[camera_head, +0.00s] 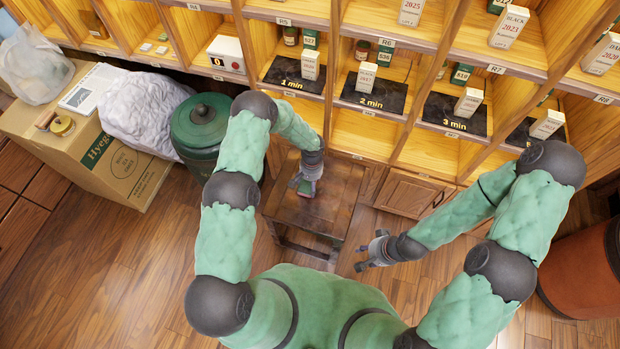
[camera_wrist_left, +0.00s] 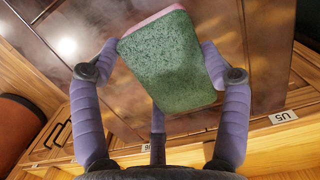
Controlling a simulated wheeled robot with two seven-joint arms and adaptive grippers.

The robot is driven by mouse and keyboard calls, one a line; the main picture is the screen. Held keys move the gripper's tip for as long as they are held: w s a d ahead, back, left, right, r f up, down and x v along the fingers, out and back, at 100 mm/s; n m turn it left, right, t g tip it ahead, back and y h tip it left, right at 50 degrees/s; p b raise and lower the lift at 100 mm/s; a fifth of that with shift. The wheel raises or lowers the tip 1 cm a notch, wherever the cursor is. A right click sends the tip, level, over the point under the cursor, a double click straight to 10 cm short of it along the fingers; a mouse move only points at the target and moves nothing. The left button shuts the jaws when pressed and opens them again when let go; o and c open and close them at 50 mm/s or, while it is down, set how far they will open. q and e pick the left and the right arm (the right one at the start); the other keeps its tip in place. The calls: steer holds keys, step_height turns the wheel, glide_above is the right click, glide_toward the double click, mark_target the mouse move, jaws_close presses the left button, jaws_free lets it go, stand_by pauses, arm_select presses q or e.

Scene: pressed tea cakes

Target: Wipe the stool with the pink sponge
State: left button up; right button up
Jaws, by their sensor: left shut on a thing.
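The stool (camera_head: 335,203) is a dark brown wooden one with a square top, in front of the shelves in the head view. My left gripper (camera_head: 304,187) is over the left part of its top. In the left wrist view its fingers (camera_wrist_left: 165,75) are shut on the sponge (camera_wrist_left: 172,65), which has a large green face and a pink layer along its far edge. The sponge is close to the stool top; I cannot tell whether it touches. My right gripper (camera_head: 366,257) is open and empty, to the right of the stool's near side.
A dark green canister (camera_head: 201,125) stands left of the stool. A cardboard box (camera_head: 120,165) with bags on it is further left. Shelves (camera_head: 395,115) with small boxes rise behind. An orange-brown drum (camera_head: 585,270) is at the right. The floor at left is clear.

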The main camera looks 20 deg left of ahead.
arm_select(q)
steer(key=shift+r+p, duration=1)
steer(key=shift+r, duration=1.55)
arm_select(e)
steer(key=shift+s+d+r, duration=0.1)
steer(key=shift+s+r, duration=0.15)
steer(key=shift+r, duration=0.35)
steer(key=shift+s+d+r, duration=0.1)
steer(key=shift+s+r, duration=0.1)
steer(key=shift+r, duration=0.35)
